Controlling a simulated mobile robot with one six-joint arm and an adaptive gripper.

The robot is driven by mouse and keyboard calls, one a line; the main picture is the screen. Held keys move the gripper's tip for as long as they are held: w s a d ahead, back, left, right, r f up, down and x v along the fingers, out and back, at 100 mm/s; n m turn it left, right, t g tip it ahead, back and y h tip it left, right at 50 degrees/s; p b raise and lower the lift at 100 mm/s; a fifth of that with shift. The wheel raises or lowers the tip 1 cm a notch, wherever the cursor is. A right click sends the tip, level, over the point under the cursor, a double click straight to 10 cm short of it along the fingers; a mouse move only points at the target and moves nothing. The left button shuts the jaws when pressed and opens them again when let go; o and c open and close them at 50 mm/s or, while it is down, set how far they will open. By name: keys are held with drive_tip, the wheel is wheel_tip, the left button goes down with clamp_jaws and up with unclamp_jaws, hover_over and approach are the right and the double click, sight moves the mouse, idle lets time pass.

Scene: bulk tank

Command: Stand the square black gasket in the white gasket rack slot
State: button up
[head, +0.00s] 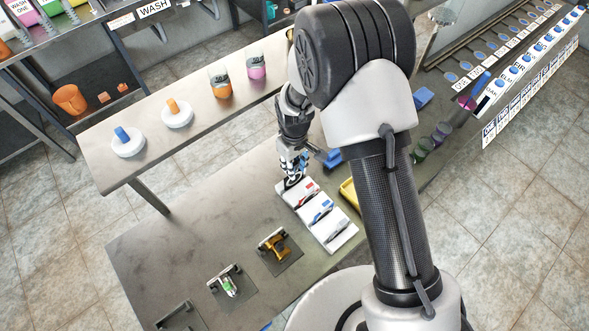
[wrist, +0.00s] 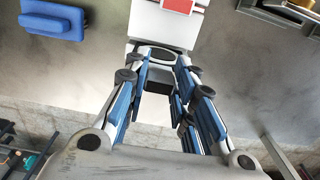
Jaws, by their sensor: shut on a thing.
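My gripper (head: 291,180) points down over the far left end of the white gasket rack (head: 335,238). It is shut on the black gasket (head: 288,186), which shows only as a small dark shape at the fingertips. In the wrist view my gripper (wrist: 161,62) has a dark piece between its fingers, with the white rack (wrist: 150,28) just beyond the tips. The fingers partly hide the gasket, so I cannot tell whether it touches or sits in a slot. The rack carries red, blue and grey marked sections in a row.
A blue block-like item (head: 329,158) lies beside the rack, and a yellow tray (head: 348,194) is partly hidden by my arm. A gold fitting (head: 273,245) and a green-and-white fitting (head: 227,283) stand on dark mats at the front. The bench (head: 160,240) is clear on its left.

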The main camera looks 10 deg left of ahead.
wheel_tip(320, 180, down, 2)
drive_tip(key=shift+w+f, duration=0.1)
drive_tip(key=shift+f, duration=0.1)
drive_tip(key=o, duration=1)
drive_tip(key=shift+c, duration=0.2)
